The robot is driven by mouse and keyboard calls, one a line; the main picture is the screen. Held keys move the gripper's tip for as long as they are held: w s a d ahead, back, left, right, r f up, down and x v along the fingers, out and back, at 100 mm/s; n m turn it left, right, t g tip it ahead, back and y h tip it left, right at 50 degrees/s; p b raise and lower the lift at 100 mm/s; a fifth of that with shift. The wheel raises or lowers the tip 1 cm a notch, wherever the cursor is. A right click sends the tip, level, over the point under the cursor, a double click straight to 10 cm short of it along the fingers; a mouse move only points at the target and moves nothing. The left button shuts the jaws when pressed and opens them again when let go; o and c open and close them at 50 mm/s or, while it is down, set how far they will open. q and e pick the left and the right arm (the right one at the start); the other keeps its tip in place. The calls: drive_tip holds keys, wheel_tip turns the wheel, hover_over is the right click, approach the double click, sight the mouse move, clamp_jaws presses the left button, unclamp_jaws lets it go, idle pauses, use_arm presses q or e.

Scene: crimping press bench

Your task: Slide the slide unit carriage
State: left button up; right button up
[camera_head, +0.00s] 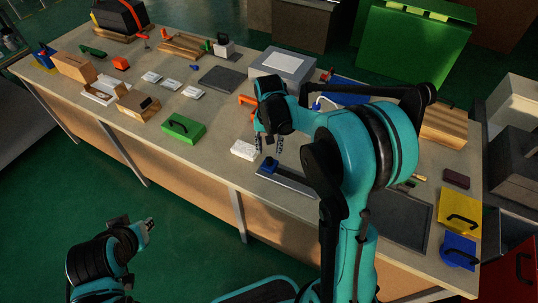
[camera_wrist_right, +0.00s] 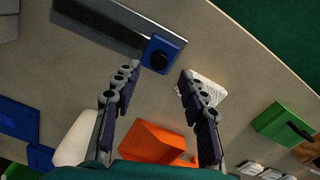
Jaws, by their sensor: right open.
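The slide unit is a grey rail (camera_head: 291,181) near the front edge of the bench, with a blue carriage (camera_head: 268,165) at its left end. In the right wrist view the rail (camera_wrist_right: 105,25) runs to the upper left and the blue carriage (camera_wrist_right: 163,52) has a dark round knob on top. My right gripper (camera_head: 268,147) is open and empty, pointing down just behind the carriage in the head view. In the wrist view the carriage lies just beyond the gap between its fingertips (camera_wrist_right: 160,74). My left gripper (camera_head: 148,226) hangs off the bench at the lower left; its opening is unclear.
A white block (camera_head: 244,149) lies just left of the carriage. An orange object (camera_wrist_right: 155,140) is beneath the right gripper's base in the wrist view. A green box (camera_head: 183,128) stands further left. A dark mat (camera_head: 402,220) lies to the right. My right arm hides part of the bench.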

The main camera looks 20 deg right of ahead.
sight(269, 159)
wheel_tip(269, 159, up, 7)
idle(0.7)
